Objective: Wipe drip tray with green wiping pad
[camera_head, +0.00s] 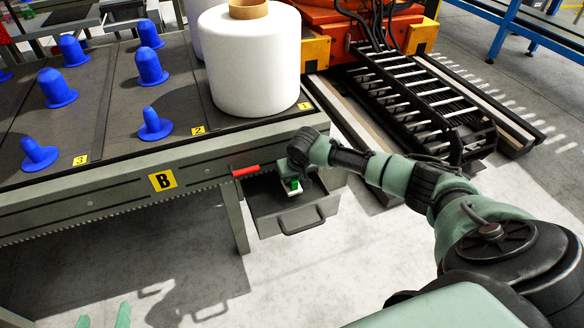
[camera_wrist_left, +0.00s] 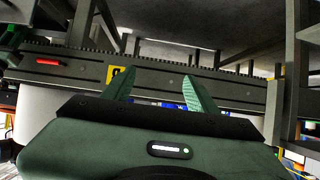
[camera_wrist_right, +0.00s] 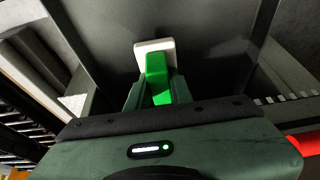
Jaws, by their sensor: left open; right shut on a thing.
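The drip tray (camera_head: 262,198) is a dark grey open box with a front handle, under the table's right corner. My right gripper (camera_head: 293,182) reaches into it and is shut on the green wiping pad (camera_head: 296,185). In the right wrist view the pad (camera_wrist_right: 158,78) has a green grip and a whitish block at its end, against the grey tray surface (camera_wrist_right: 205,60). I cannot tell if the block touches it. My left gripper (camera_head: 104,318) is open and empty at the bottom left, away from the tray; its spread fingers show in the left wrist view (camera_wrist_left: 155,90).
The table (camera_head: 130,195) carries a large white yarn bobbin (camera_head: 252,65) and several blue pegs (camera_head: 155,124). A red bar (camera_head: 246,171) sticks out beside the tray. A black rack with rollers (camera_head: 415,98) stands at the right. The floor in front is clear.

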